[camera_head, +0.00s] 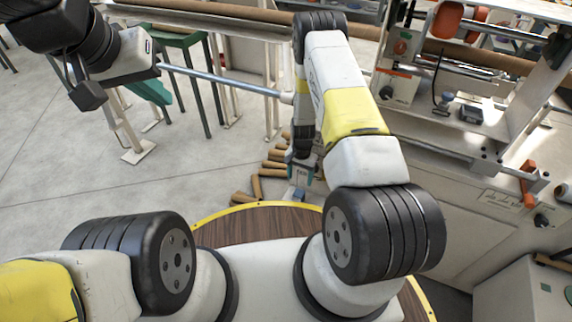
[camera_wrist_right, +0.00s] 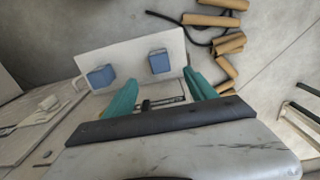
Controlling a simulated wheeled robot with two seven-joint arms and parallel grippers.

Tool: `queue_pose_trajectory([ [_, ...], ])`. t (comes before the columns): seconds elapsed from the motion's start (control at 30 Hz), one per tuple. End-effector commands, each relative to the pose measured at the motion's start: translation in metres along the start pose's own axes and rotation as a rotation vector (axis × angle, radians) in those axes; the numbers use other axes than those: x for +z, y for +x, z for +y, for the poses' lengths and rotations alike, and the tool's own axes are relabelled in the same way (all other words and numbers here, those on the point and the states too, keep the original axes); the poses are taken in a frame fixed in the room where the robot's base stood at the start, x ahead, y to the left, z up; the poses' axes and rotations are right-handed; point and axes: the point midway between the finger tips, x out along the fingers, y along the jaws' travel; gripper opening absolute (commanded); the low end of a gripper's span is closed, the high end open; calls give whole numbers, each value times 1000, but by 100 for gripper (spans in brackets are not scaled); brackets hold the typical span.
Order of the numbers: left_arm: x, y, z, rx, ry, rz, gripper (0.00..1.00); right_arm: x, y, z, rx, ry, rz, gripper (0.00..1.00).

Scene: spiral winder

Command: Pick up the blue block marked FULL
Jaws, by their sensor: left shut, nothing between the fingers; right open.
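Two blue blocks sit apart on a white plate (camera_wrist_right: 128,55) in the right wrist view: a left blue block (camera_wrist_right: 100,76) and a right blue block (camera_wrist_right: 159,61). No marking is readable on either, so I cannot tell which says FULL. My right gripper (camera_wrist_right: 160,78) is open and empty, its teal fingers pointing toward the plate; the right block appears between the fingertips, the left one outside the left finger. In the head view a small blue block (camera_head: 299,194) shows below my right gripper (camera_head: 302,168). My left gripper (camera_head: 155,91) is shut and empty at upper left, far from the blocks.
Several brown cardboard tubes (camera_wrist_right: 228,45) lie on the floor beside the plate. A large winding machine (camera_head: 470,110) stands at the right. A green table (camera_head: 180,38) and a metal bar (camera_head: 220,78) are at upper left. Open grey floor (camera_head: 70,160) lies at left.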

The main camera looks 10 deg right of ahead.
Motion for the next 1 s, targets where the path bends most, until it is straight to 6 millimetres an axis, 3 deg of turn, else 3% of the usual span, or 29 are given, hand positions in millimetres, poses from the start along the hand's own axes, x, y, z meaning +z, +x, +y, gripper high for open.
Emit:
queue_pose_trajectory([
  [0.4, 0, 0, 0, 0, 0, 1, 0, 4, 64, 4, 8, 4, -5, 65],
  [0.67, 0, 0, 0, 0, 0, 1, 0, 3, 84, 4, 6, 4, -4, 65],
  [1.0, 0, 0, 0, 0, 0, 1, 0, 2, 128, 6, 6, 3, -4, 65],
])
